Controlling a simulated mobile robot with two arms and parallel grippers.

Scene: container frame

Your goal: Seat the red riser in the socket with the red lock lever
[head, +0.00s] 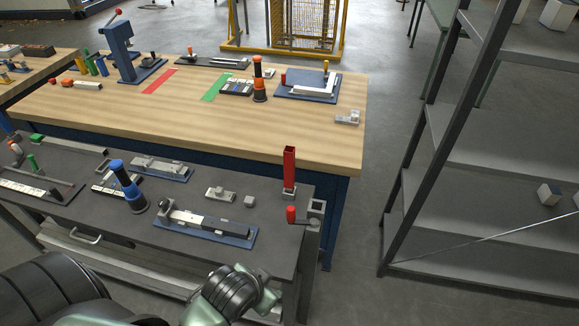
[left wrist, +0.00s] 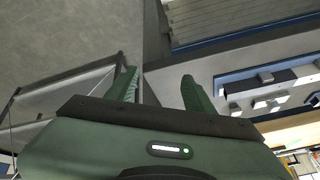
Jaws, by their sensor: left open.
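The red riser (head: 289,166) is a tall red square tube. It stands upright near the right end of the dark grey bench, with its foot at a small grey base (head: 289,189). In front of it, at the bench's right corner, is the red lock lever (head: 291,214), beside a grey square socket (head: 316,208). My left gripper (head: 268,300) is low at the bottom of the head view, in front of the bench and apart from the riser. In the left wrist view its two green fingers (left wrist: 158,88) are spread with nothing between them. My right gripper is not seen.
A blue-based fixture (head: 205,226), a blue-and-black upright tool (head: 127,186) and small grey blocks (head: 220,194) occupy the dark bench (head: 70,152). A wooden workbench (head: 320,140) stands behind. A grey metal shelf (head: 460,215) stands at right, with open floor between.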

